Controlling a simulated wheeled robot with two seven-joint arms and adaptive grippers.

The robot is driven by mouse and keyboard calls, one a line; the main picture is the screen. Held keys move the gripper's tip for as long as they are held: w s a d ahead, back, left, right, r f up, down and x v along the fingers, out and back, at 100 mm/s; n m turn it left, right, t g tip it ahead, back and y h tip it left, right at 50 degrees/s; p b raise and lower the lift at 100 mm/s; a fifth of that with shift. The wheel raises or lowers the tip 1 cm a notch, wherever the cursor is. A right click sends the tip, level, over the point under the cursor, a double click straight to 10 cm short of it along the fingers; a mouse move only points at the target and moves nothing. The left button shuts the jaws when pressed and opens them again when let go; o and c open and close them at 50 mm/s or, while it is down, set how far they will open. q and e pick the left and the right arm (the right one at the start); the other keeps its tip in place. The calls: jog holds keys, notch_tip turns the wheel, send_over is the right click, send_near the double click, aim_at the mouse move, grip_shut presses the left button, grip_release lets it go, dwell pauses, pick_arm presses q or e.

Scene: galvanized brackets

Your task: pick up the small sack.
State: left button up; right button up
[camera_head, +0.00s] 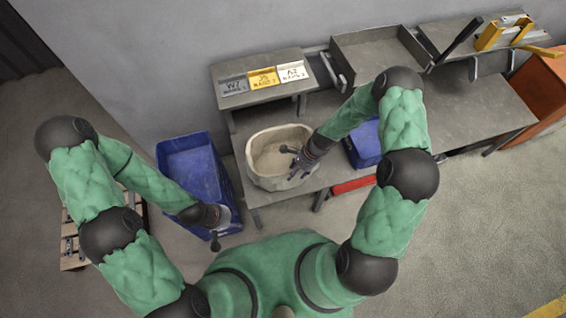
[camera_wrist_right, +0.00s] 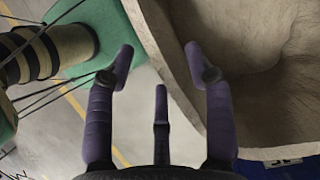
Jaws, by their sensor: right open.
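The small sack (camera_head: 265,178) is beige, wide-mouthed and open at the top. It stands upright on the front left part of the grey bench. My right gripper (camera_head: 294,162) is at the sack's right side, over its mouth in the head view. In the right wrist view the right gripper (camera_wrist_right: 160,75) has its fingers spread and empty. The sack's pale rim (camera_wrist_right: 180,75) runs behind the fingers there; I cannot tell whether they touch it. My left gripper (camera_head: 215,238) is by the blue crate's front edge, away from the sack; its fingers are too small to read.
A blue crate (camera_head: 196,168) stands on the floor left of the bench (camera_head: 470,110). Another blue bin (camera_head: 363,148) is right of the sack, partly behind my right arm. A raised shelf with labels (camera_head: 262,79) is behind the sack. A wooden pallet (camera_head: 72,250) lies at far left.

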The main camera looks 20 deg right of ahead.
jog(key=b+x, duration=0.1)
jog(key=x, duration=0.3)
jog(key=shift+f+b, duration=0.2)
jog(key=shift+b, duration=0.1)
grip_shut()
jog(key=shift+w+r, duration=0.1)
jog(key=shift+w, duration=0.05)
